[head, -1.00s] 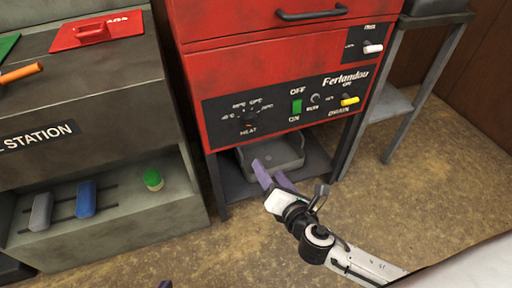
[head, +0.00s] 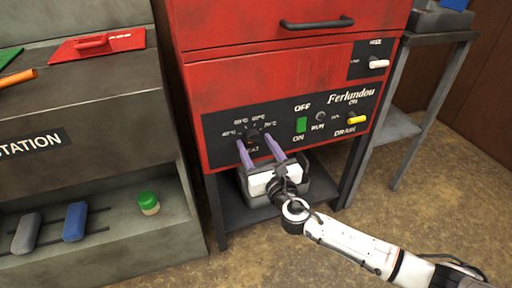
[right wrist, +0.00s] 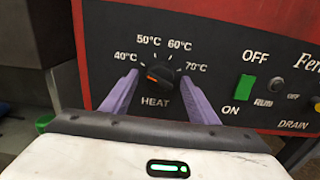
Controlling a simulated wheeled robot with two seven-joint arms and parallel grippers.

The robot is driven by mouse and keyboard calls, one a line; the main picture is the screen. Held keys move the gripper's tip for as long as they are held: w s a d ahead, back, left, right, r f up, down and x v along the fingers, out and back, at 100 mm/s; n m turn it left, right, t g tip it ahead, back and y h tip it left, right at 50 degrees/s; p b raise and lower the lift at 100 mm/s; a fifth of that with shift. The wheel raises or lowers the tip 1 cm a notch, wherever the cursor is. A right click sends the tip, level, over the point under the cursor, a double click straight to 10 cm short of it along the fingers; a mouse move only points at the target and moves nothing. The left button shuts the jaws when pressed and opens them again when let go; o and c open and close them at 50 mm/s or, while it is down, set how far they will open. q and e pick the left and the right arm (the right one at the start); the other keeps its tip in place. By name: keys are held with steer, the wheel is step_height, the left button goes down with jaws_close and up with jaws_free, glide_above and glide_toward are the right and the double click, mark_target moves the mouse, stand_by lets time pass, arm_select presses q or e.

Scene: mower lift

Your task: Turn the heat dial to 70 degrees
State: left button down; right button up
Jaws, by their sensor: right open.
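The black heat dial (right wrist: 161,74) is on the front panel of the red machine, under marks for 40, 50, 60 and 70 °C. Its orange mark shows on the left side, towards 40 °C. The dial also shows in the head view (head: 253,135), partly behind my fingers. My right gripper (head: 254,140) is open in front of the panel, with its two purple fingers on either side of the dial. In the right wrist view the fingers (right wrist: 159,77) frame the dial with gaps. I cannot tell how far the tips are from the panel. My left gripper is not in view.
Right of the dial are a green ON/OFF switch (head: 301,125), a small RUN indicator and the yellow drain handle (head: 356,120). A grey station (head: 90,165) stands close on the left.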

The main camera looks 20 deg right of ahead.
steer(key=shift+w, duration=0.2)
steer(key=shift+c, duration=0.2)
steer(key=c, duration=1)
